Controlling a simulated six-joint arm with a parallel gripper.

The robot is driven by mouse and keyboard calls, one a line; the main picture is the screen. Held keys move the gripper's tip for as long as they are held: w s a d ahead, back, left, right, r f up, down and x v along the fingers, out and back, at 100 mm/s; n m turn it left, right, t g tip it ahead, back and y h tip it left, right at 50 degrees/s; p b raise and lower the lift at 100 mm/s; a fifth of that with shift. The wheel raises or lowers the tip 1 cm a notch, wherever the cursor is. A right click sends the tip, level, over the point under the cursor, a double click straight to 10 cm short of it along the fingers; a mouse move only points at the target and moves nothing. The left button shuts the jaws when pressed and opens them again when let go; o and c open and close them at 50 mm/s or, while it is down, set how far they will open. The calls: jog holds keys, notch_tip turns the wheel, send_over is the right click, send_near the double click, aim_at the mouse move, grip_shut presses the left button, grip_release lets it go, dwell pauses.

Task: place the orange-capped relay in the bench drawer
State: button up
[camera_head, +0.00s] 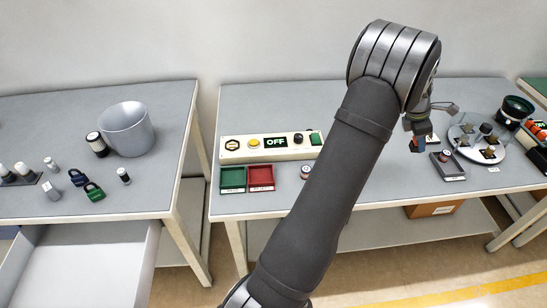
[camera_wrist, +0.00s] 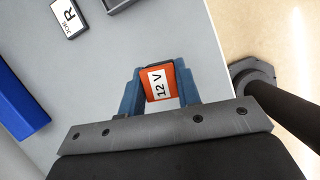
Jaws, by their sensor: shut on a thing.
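The orange-capped relay (camera_wrist: 158,85) has a white "12 V" label on its cap and a dark edge, seen in the wrist view. My gripper (camera_wrist: 159,72) is shut on it, with one blue finger on each side. In the head view my gripper (camera_head: 418,130) is over the right bench, left of the round plate, and only a small orange part of the relay shows there. The bench drawer (camera_head: 85,262) is pulled open under the left bench, at lower left; the visible part of its floor is bare.
The left bench holds a grey bowl (camera_head: 126,129), a spool (camera_head: 97,145), padlocks (camera_head: 78,177) and small cylinders. The right bench holds an "OFF" panel (camera_head: 270,147), green (camera_head: 232,180) and red (camera_head: 261,178) trays, and a round plate (camera_head: 465,141) with parts. A gap separates the benches.

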notch_tip(320, 180, up, 5)
jog(key=shift+r, duration=0.2)
jog(key=w+a+n+t, duration=0.1)
jog(key=w+a+n, duration=0.1)
jog(key=w+a, duration=0.45)
jog(key=w+a+n+t, duration=0.15)
jog(key=w+a, duration=0.25)
jog(key=a, duration=0.6)
jog(key=w+a+n, duration=0.3)
jog(key=w+a, duration=0.2)
jog(key=a, duration=0.3)
jog(key=w+a+n+t+y, duration=0.25)
jog(key=a+n, duration=0.55)
jog(key=a, duration=2.7)
jog(key=s+a+n+y, duration=0.1)
jog(key=s+a+n, duration=0.25)
jog(key=a, duration=0.85)
jog(key=n+g+y, duration=0.1)
jog(key=n+y, duration=0.3)
jog(key=n, duration=0.7)
send_over(66, 283)
jog(key=s+d, duration=0.1)
jog(key=f, duration=2.4)
jog(key=shift+s+d, duration=0.15)
jog(key=shift+d, duration=0.05)
jog(key=shift+f, duration=2.1)
